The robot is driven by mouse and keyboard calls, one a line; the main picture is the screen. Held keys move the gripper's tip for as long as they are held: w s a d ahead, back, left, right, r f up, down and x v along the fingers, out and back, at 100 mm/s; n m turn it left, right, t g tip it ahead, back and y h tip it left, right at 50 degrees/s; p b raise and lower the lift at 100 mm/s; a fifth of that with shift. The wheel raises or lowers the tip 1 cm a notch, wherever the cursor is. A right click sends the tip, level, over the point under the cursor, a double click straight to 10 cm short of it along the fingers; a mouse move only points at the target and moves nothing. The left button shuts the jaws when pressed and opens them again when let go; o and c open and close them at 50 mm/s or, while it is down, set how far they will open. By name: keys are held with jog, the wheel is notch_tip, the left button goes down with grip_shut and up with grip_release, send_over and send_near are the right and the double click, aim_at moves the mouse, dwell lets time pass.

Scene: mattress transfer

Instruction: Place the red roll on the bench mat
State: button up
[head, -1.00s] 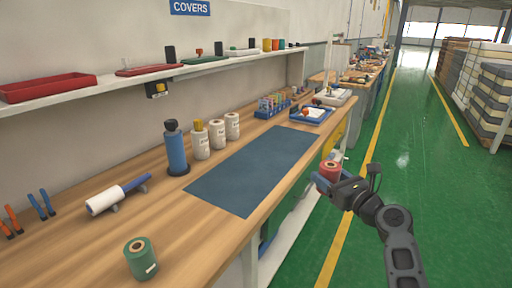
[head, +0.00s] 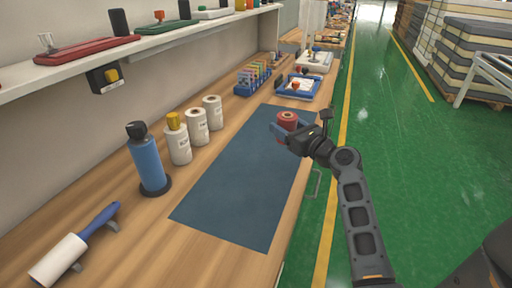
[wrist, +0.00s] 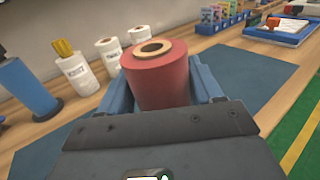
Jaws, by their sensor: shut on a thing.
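The red roll (head: 288,120) is upright between the fingers of my gripper (head: 284,128), which is shut on it. In the head view it shows over the far right part of the dark blue bench mat (head: 232,190); how far above the mat it is, I cannot tell. In the wrist view the red roll (wrist: 157,75) stands between the blue fingers, its tan core facing up. The mat also shows in the wrist view (wrist: 245,75), behind and beside the gripper. The roll's lower part is hidden by my gripper.
White rolls (head: 197,127) and a blue cylinder (head: 148,160) stand left of the mat. A lint roller (head: 75,245) lies at the front left. The mat's surface looks clear.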

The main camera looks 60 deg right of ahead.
jog(key=w+f, duration=0.1)
jog(key=w, duration=0.1)
jog(key=w+a+f, duration=0.1)
jog(key=w+f, duration=0.1)
jog(key=w, duration=0.1)
jog(key=w+a+f, duration=0.1)
jog(key=w+f, duration=0.1)
jog(key=w, duration=0.1)
jog(key=shift+a, duration=0.1)
jog(key=shift+f+b, duration=1.05)
jog(key=shift+f, duration=1)
jog(key=shift+w+f, duration=0.1)
jog(key=o, duration=1.4)
jog(key=shift+c, duration=0.2)
jog(key=b+v, duration=0.1)
jog(key=v, duration=1.1)
jog(key=shift+a+b, duration=0.1)
jog(key=shift+b, duration=0.2)
